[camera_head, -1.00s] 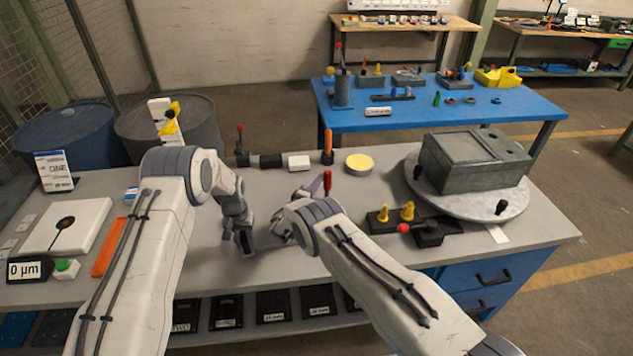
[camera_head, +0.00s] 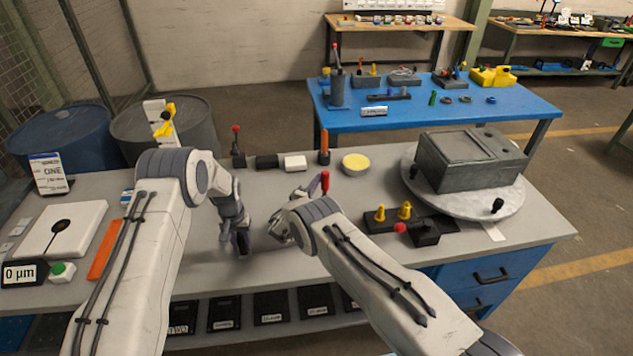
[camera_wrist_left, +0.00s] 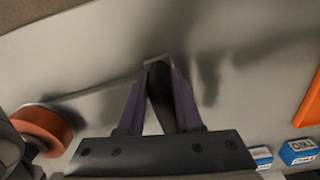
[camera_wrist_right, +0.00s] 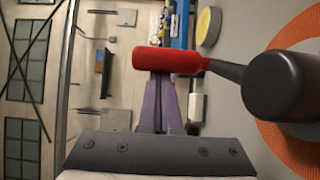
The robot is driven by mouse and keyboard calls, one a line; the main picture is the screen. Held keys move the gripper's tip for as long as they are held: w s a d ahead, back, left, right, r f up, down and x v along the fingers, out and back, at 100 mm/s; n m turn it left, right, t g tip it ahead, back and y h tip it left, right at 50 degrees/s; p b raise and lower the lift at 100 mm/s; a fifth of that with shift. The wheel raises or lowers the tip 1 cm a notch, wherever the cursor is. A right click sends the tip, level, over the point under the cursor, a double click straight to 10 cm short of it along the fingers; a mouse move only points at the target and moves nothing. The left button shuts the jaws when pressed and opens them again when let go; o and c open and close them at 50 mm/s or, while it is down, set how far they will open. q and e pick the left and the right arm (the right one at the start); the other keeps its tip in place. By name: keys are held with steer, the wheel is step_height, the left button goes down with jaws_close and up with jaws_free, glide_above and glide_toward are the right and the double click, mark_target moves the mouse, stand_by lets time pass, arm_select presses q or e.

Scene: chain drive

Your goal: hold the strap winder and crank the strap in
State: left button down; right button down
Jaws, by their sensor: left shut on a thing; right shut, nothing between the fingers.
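My left gripper (camera_wrist_left: 160,70) is shut on a dark, narrow part (camera_wrist_left: 160,95), low over the grey bench. A thin grey strip or bar runs left from that part to an orange-copper roll (camera_wrist_left: 40,125), which seems to belong to the strap winder. My right gripper (camera_wrist_right: 160,82) is shut and empty, its tips at the red crank grip (camera_wrist_right: 165,60); I cannot tell whether they touch. A dark crank arm (camera_wrist_right: 228,71) joins the grip to a thick black hub (camera_wrist_right: 285,86) before the orange roll. The red grip also shows in the head view (camera_head: 325,182). My wrists hide most of the winder there.
The grey bench (camera_head: 215,285) also holds a grey box (camera_head: 470,165) on a round plate, yellow knobs (camera_head: 405,210), a yellow disc (camera_head: 355,162) and an orange strip (camera_head: 105,248). A blue table (camera_head: 440,110) stands behind.

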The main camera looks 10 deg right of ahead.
stand_by(0.5)
steer(key=v, duration=1.2)
arm_select(q)
steer(key=c, duration=0.5)
jaws_free()
